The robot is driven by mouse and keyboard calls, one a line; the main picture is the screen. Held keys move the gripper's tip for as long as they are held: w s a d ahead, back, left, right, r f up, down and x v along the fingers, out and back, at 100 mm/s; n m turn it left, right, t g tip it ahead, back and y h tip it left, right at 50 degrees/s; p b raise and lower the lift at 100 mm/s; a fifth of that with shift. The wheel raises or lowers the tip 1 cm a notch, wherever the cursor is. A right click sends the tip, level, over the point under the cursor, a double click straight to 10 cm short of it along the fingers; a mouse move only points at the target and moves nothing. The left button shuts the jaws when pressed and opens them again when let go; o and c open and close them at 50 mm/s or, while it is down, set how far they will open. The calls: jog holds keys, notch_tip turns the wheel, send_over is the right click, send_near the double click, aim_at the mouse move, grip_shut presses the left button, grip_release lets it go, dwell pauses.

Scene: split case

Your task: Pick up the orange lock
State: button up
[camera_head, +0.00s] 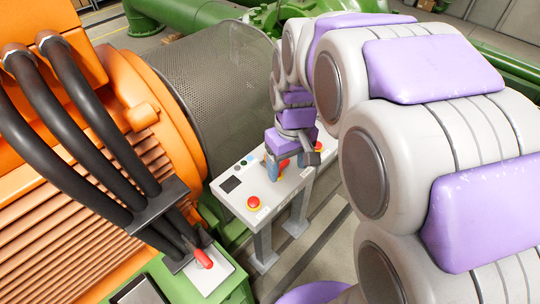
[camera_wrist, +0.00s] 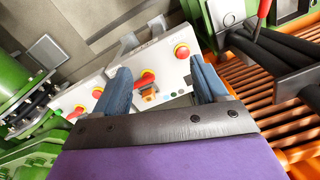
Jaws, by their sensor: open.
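A small orange lock (camera_wrist: 149,95) sits on a white control panel (camera_wrist: 175,77) in the wrist view, just below a red handle (camera_wrist: 146,78). My gripper (camera_wrist: 160,65) is open, with its blue fingers on either side of the lock and handle in the picture. Nothing is seen between the fingers in their grasp, and the gap in depth to the panel is hard to judge. In the head view my gripper (camera_head: 291,165) hangs over the panel (camera_head: 232,201). The lock cannot be made out there.
A red button (camera_head: 254,203) stands at the panel's near end. A large orange machine (camera_head: 80,210) with black cables and a mesh drum (camera_head: 225,85) stand left of the panel. Floor shows right of it.

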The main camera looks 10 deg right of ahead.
jog(key=w+d+f+n+t, duration=0.1)
jog(key=w+f+n, duration=0.1)
jog(key=w, duration=0.8)
jog(key=w+d+f+n, duration=0.1)
jog(key=w+f, duration=0.1)
jog(key=w, duration=0.8)
jog(key=f+b, duration=0.1)
jog(key=f, duration=0.3)
jog(key=a+f+b, duration=0.1)
jog(key=f, duration=0.3)
jog(key=f+b, duration=0.1)
jog(key=f, duration=0.3)
jog(key=shift+w+a+f, duration=0.15)
jog(key=shift+w, duration=0.15)
jog(key=f, duration=0.1)
jog(key=f+b, duration=0.1)
jog(key=f, duration=0.3)
jog(key=shift+w+f, duration=0.1)
jog(key=shift+w, duration=0.2)
jog(key=c, duration=1.1)
jog(key=shift+r, duration=0.2)
